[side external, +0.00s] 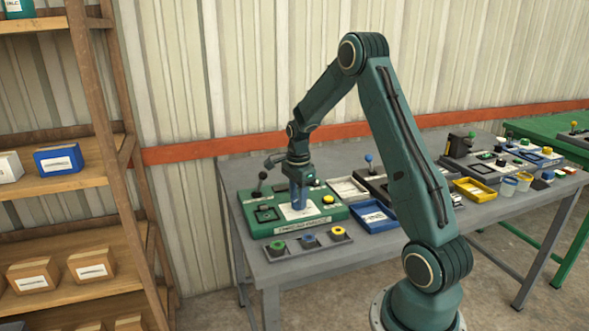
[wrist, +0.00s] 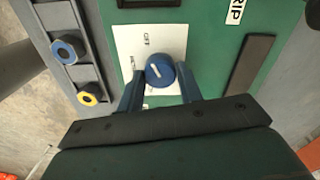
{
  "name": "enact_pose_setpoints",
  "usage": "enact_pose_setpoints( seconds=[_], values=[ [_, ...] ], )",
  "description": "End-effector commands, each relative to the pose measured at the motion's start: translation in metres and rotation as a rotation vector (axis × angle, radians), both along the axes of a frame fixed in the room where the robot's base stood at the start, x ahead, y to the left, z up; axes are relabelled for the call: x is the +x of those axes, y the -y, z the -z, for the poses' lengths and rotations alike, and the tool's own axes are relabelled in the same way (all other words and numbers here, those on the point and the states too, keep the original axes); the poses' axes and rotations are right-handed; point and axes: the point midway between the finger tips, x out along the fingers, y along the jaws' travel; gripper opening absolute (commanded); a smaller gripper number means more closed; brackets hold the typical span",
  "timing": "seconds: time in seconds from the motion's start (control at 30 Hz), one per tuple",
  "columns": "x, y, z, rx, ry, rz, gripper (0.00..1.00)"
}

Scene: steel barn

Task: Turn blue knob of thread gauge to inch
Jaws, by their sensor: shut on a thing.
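The blue knob (wrist: 160,71) sits on a white label plate (wrist: 130,38) on the green thread gauge panel (wrist: 210,40). A pale pointer line on the knob's top runs diagonally. Small print surrounds the knob; I cannot read it surely, nor tell which word the line points to. My gripper (wrist: 159,77) is shut on the knob, one blue finger on each side. In the side external view, my gripper (side external: 300,200) points down at the white plate on the green gauge box (side external: 262,228), and its fingers hide the knob.
A grey strip with green, blue and yellow ring-shaped parts (side external: 308,240) lies before the gauge. A black-handled lever (side external: 261,178) and a yellow button (side external: 328,199) stand on the box. A blue tray (side external: 375,217) is to the right. Wooden shelves (side external: 70,185) stand at left.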

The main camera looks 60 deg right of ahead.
Motion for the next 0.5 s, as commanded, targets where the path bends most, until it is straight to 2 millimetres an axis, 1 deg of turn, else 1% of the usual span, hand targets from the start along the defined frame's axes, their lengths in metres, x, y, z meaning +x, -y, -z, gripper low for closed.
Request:
enact_pose_setpoints(
  seconds=[0.27, 0.5],
  values=[
    [0.0, -0.0001, -0.0005, 0.0, 0.0, -0.097, 0.13],
    [0.0, -0.0002, -0.0007, 0.0, 0.0, -0.27, 0.13]
  ],
)
